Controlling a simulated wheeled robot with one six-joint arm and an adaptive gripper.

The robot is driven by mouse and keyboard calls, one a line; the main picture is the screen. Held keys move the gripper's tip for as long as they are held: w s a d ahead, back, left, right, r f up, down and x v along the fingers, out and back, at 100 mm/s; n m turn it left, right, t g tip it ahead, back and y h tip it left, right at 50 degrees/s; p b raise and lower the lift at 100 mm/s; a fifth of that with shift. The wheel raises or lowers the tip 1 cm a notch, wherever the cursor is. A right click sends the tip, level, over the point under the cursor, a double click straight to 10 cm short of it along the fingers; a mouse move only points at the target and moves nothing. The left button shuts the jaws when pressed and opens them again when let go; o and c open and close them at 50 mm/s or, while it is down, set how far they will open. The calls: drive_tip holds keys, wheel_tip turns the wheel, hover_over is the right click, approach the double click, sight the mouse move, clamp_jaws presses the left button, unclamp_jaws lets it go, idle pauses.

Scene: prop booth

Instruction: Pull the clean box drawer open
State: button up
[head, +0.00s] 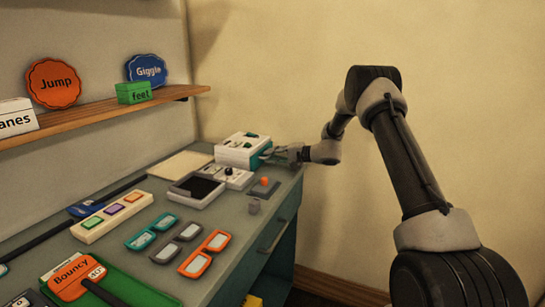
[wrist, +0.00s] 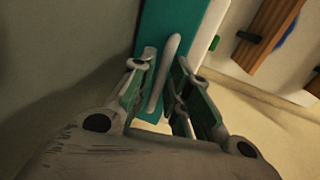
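The clean box, a white and teal box (head: 235,148), stands at the far end of the counter, near the back wall. Its teal drawer front (wrist: 193,35) fills the upper middle of the wrist view, with a pale bar handle (wrist: 166,65) on it. My gripper (head: 275,154) reaches in from the right at the box's right side. In the wrist view my gripper (wrist: 165,80) has its fingers apart, one on each side of the handle, with a gap showing on the right. Whether the left finger touches the handle is unclear. The drawer's position is hard to tell.
The counter (head: 225,222) holds a device with a dark screen (head: 197,188), a small orange-topped block (head: 264,187) and several pairs of glasses (head: 205,253). A wooden shelf (head: 110,108) with word signs is on the left. A plain wall stands behind my arm.

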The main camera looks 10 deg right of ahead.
clamp_jaws()
drive_tip(key=v, duration=0.3)
drive_tip(key=f+v, duration=0.1)
drive_tip(key=v, duration=0.3)
drive_tip(key=f+v, duration=0.1)
drive_tip(key=v, duration=0.3)
drive_tip(key=shift+s+d+f, duration=0.15)
drive_tip(key=shift+d, duration=0.05)
drive_tip(key=o, duration=0.5)
unclamp_jaws()
drive_tip(key=shift+o, duration=0.2)
drive_tip(key=v, duration=1.2)
